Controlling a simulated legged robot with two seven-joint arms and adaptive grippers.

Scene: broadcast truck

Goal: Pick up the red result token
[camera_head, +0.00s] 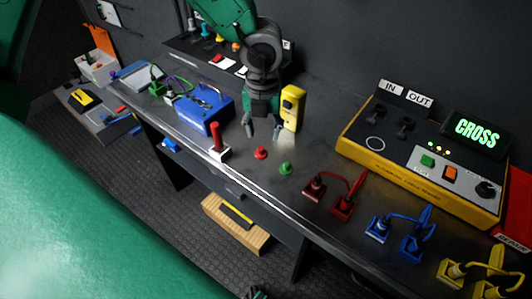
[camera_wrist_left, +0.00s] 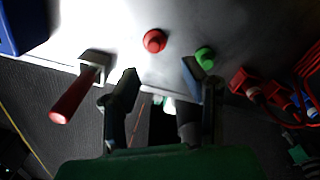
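The red result token (camera_head: 261,153) is a small red knob-topped piece standing on the dark worktop. It also shows in the left wrist view (camera_wrist_left: 154,41), beyond my fingertips and between their lines. A similar green token (camera_head: 285,168) stands just to its right. My left gripper (camera_head: 262,131) points down above the bench, behind the red token in the head view; its two fingers are apart with nothing between them. In the left wrist view the open fingers (camera_wrist_left: 160,74) do not touch the token. Only a dark scrap at the head view's bottom edge may be my right gripper.
A red-handled lever (camera_head: 217,138) on a white base stands left of the token, near the bench edge. A blue box (camera_head: 205,108) and a yellow device (camera_head: 292,108) flank the gripper. Red plugs (camera_head: 342,205) and a yellow switch panel (camera_head: 420,165) are to the right.

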